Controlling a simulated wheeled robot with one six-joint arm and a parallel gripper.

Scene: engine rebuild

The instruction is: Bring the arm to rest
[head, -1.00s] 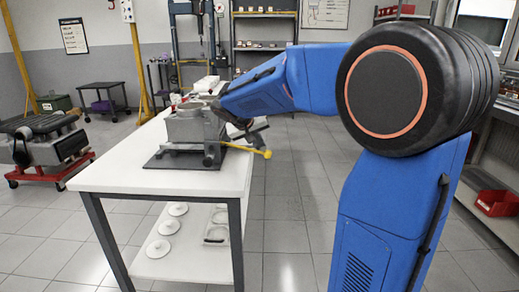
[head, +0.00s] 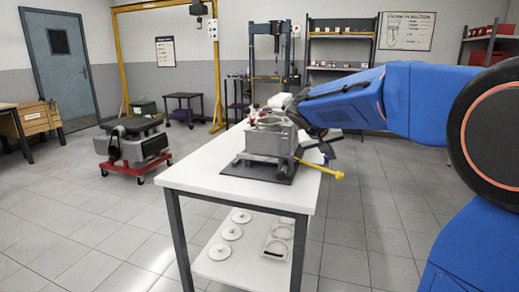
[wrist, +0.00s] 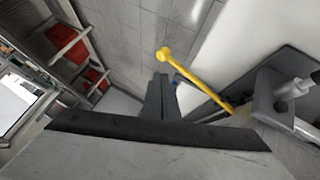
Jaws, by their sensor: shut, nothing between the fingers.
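My blue arm reaches in from the right of the head view, over the right edge of the white table. My gripper (wrist: 160,98) shows in the wrist view as dark fingers closed together, with nothing between them. In the head view the gripper (head: 328,148) is small and dark, beside the grey metal engine block fixture (head: 267,143) on the table. A yellow-handled lever (head: 325,170) sticks out from the fixture near the gripper. In the wrist view the yellow lever (wrist: 195,78) lies just right of the fingers; I cannot tell whether they touch.
The white table (head: 205,178) has a lower shelf with white discs (head: 231,233) and a tray (head: 278,240). An engine on a red wheeled stand (head: 135,165) is at left. Red bins (wrist: 65,45) show in the wrist view. The floor around the table is clear.

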